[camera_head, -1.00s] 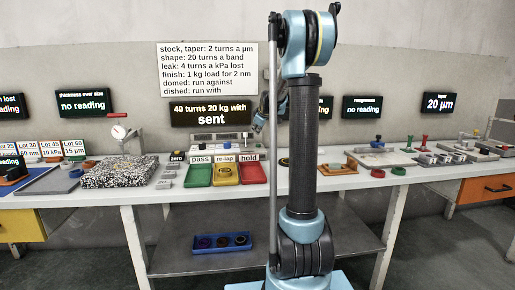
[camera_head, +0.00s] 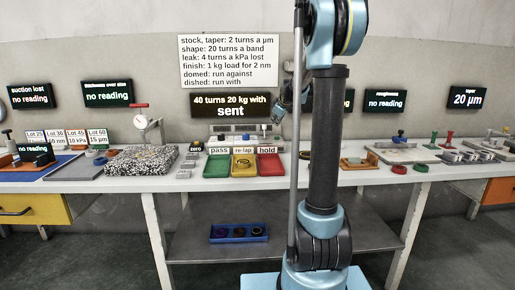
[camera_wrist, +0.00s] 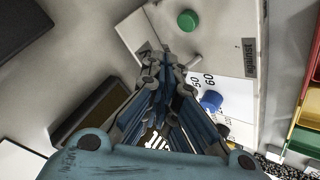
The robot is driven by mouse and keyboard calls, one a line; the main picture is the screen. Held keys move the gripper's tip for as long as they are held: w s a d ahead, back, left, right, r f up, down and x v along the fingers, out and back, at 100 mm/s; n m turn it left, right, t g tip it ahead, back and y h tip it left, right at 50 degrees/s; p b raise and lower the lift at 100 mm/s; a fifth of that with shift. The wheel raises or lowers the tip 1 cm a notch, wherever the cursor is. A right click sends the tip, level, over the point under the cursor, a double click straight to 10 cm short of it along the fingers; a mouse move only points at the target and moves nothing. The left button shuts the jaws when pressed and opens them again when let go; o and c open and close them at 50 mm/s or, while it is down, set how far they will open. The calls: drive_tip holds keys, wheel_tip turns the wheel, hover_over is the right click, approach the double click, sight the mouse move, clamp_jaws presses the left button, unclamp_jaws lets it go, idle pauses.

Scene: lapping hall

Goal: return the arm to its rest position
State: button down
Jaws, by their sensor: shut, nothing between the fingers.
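My arm stands upright in the head view, right of centre, its upper links bent over at the top. My gripper (camera_head: 281,112) is partly behind my arm, above the back of the bench, in front of the wall. In the wrist view my gripper (camera_wrist: 160,68) has its fingers together with nothing between them. Beyond the fingers is a pale control panel (camera_wrist: 222,42) with a green button (camera_wrist: 188,21), a blue knob (camera_wrist: 210,101) on a numbered dial and a label reading "against". The fingers appear clear of the panel, though the gap is hard to judge.
The bench (camera_head: 350,178) carries green (camera_head: 217,168), yellow (camera_head: 244,165) and red (camera_head: 270,164) trays, a speckled block (camera_head: 142,160) with a gauge stand, and several fixtures at right. A blue tray (camera_head: 238,233) sits on the lower shelf. A screen (camera_head: 237,105) reads "sent".

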drive_tip(key=s+f+m+g, duration=0.2)
drive_tip(key=s+m, duration=0.1)
drive_tip(key=s, duration=1.3)
drive_tip(key=s+f+m+g, duration=0.1)
drive_tip(key=s+f, duration=0.5)
drive_tip(key=s, duration=0.6)
drive_tip(key=s+f+m+g+h, duration=0.1)
drive_tip(key=s+f+m, duration=0.3)
drive_tip(key=s, duration=0.9)
drive_tip(key=s+f+m+g, duration=0.2)
drive_tip(key=s+f, duration=0.5)
drive_tip(key=s, duration=0.6)
drive_tip(key=shift+d+f+m+h, duration=0.35)
drive_tip(key=shift+d+m+h, duration=0.05)
drive_tip(key=shift+d, duration=0.05)
